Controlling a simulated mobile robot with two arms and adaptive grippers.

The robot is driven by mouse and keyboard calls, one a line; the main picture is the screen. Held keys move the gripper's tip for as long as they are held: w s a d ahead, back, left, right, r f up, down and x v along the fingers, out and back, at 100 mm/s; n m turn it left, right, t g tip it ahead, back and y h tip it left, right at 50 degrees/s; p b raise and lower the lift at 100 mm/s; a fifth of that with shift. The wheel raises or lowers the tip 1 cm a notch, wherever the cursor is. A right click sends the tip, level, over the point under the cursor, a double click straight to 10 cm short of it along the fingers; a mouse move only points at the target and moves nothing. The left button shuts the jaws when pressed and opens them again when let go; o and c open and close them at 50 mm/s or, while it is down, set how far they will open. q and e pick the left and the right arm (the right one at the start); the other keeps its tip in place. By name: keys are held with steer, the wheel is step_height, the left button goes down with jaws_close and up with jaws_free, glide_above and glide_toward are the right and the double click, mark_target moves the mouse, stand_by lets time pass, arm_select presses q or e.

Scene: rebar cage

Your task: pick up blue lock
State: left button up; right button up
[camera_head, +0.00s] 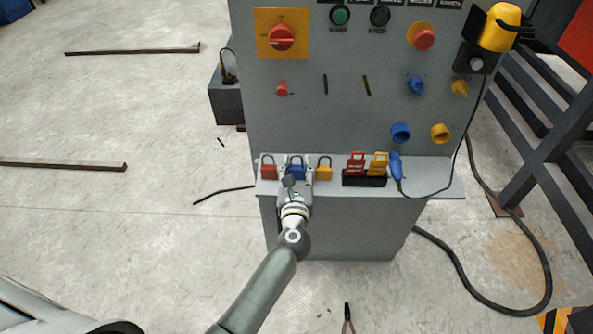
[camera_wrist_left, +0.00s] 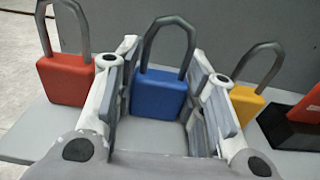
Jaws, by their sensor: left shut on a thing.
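The blue lock (camera_head: 296,173) stands upright on the grey shelf (camera_head: 338,190) of the control panel, between a red lock (camera_head: 268,172) and a yellow lock (camera_head: 324,173). My left gripper (camera_head: 295,178) reaches it from the front, with one finger on each side. In the left wrist view the blue lock (camera_wrist_left: 160,94) stands between the finger pads of the left gripper (camera_wrist_left: 163,105), its grey shackle pointing up. The gripper is shut on its body. The lock's base appears to be at shelf level. My right gripper does not show.
The red lock (camera_wrist_left: 66,78) and yellow lock (camera_wrist_left: 245,104) stand close outside the fingers. A black holder (camera_head: 364,181) with red and yellow tags and a blue plug (camera_head: 397,166) are further right. The panel (camera_head: 340,110) rises behind the shelf.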

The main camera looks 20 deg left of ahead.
mark_target(296, 156)
arm_select(q)
steer(key=shift+r, duration=0.15)
steer(key=shift+r+p, duration=0.45)
steer(key=shift+p, duration=0.05)
step_height(296, 156, up, 3)
steer(key=shift+f+p, duration=0.15)
steer(key=shift+p, duration=1.05)
steer(key=s+a+r+p, duration=0.1)
steer(key=s+r+p, duration=0.7)
steer(key=s, duration=0.6)
steer(key=shift+a+r, duration=0.25)
steer(key=shift+r, duration=0.35)
